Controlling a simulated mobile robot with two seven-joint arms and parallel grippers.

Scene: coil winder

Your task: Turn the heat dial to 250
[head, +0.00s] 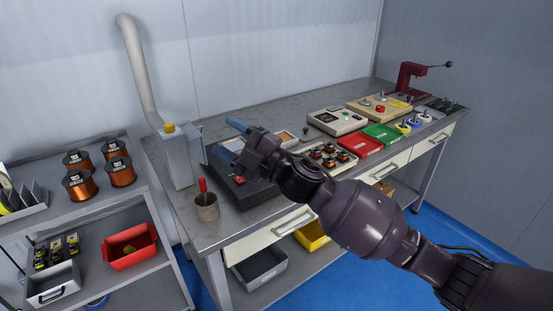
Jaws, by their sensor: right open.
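My right gripper (232,140) reaches in from the right and is open, with its two blue fingertips apart. It is over a dark box-shaped device (243,193) on the workbench. A red button or switch (240,181) shows on the front of that device. The gripper and wrist cover much of its top. I cannot make out a heat dial or any numbers, and part of the device is hidden by my arm. I cannot tell whether the fingers touch anything. My left gripper is not in view.
A cup with a red-handled tool (207,207) stands at the bench's front left. A grey fume unit (178,158) with a pipe stands behind it. A beige meter (336,120), a red tray (361,145) and a green tray (382,134) are to the right. Copper spools (79,186) are on the left shelf.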

